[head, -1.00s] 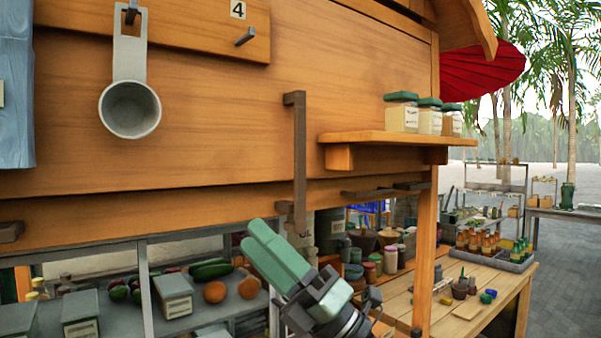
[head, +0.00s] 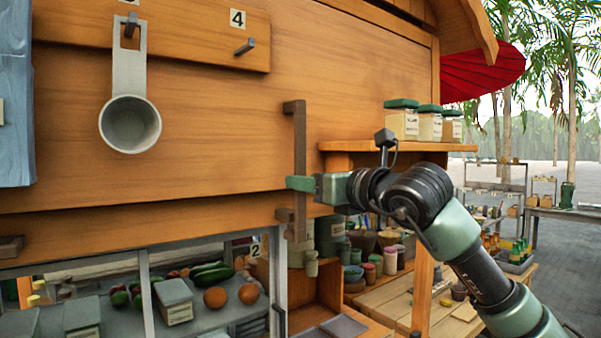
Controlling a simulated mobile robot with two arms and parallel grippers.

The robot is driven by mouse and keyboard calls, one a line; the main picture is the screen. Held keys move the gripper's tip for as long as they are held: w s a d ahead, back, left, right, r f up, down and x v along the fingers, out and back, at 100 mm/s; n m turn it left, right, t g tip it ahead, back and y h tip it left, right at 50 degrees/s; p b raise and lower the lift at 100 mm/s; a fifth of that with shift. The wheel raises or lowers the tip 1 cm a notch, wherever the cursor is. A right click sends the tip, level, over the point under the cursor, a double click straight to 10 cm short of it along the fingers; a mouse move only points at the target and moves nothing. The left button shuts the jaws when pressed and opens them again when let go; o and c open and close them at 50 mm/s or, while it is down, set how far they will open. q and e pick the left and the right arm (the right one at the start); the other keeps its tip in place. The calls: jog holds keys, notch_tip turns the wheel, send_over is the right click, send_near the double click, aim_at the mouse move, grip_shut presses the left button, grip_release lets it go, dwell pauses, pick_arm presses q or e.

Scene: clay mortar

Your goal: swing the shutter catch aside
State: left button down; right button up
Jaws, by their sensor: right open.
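My right gripper (head: 299,183) comes in from the right and is level with the lower part of the bar. My left gripper is not in view.
A metal scoop (head: 130,125) hangs from a peg at the left. A small shelf (head: 400,147) with several green-lidded jars (head: 402,121) juts out just above my right arm. Below the shutter is a counter with produce (head: 213,273) and boxes.

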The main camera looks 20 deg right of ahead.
jog(key=shift+p+x, duration=0.4)
jog(key=shift+x, duration=0.95)
grip_shut()
dwell(0.4)
